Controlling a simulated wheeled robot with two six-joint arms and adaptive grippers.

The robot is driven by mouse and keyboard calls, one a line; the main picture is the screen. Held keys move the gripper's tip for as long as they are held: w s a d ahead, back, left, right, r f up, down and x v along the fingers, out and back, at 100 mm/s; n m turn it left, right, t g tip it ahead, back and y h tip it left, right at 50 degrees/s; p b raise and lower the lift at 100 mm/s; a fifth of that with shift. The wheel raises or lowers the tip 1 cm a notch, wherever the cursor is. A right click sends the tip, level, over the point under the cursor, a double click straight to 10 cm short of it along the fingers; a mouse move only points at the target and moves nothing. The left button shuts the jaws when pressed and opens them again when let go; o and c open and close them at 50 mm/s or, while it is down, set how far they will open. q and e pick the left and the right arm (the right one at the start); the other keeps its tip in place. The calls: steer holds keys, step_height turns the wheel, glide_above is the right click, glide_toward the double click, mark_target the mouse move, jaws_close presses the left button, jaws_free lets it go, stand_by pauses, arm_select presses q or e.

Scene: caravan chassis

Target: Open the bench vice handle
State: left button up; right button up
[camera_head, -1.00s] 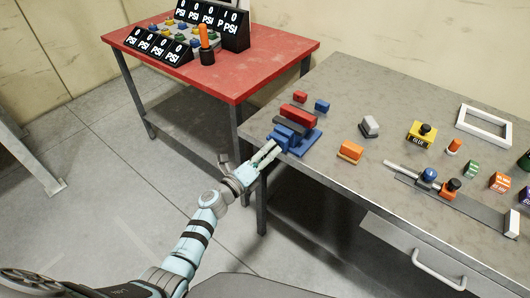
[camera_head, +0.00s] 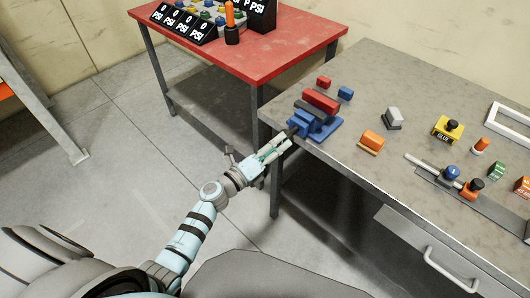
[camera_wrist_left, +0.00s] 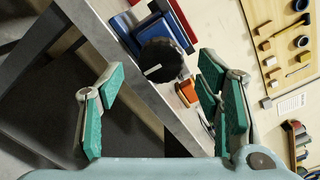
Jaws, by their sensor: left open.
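In the head view the handle shows as a small dark piece at the vice's front. My left gripper (camera_head: 284,147) is just in front of the handle, off the bench edge. In the wrist view its green-padded fingers (camera_wrist_left: 161,76) are spread wide and empty, with the handle beyond them, between the fingertips. My right gripper is not in view.
A red table (camera_head: 285,45) with PSI displays stands behind. Open floor lies left of the bench.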

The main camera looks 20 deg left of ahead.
arm_select(q)
steer(key=v, duration=0.6)
steer(key=shift+s, duration=0.35)
steer(key=s+a+f+n+g+y, duration=0.2)
steer(key=s+a+f+n+y, duration=0.15)
steer(key=f+n, duration=0.45)
steer(key=s+a+f+n+g+y, duration=0.2)
steer(key=s+a+f+n+g, duration=0.25)
steer(key=f, duration=0.55)
steer(key=s+a+f+n+g+y, duration=0.1)
steer(key=s+a+f+n+y, duration=0.25)
steer(key=f+n, duration=0.55)
steer(key=s+d+f+n+g, duration=0.1)
steer(key=s+f, duration=0.3)
steer(key=s, duration=0.6)
steer(key=s+d+f+n+g+h, duration=0.1)
steer(key=s+d+f+n+g, duration=0.1)
steer(key=s, duration=0.8)
steer(key=s+d+f+n+g, duration=0.1)
steer(key=s+f+n+g, duration=0.3)
steer(key=s+f, duration=0.3)
steer(key=s+g, duration=0.1)
steer(key=s, duration=0.2)
steer(key=shift+d+f, duration=0.15)
steer(key=shift+d, duration=0.05)
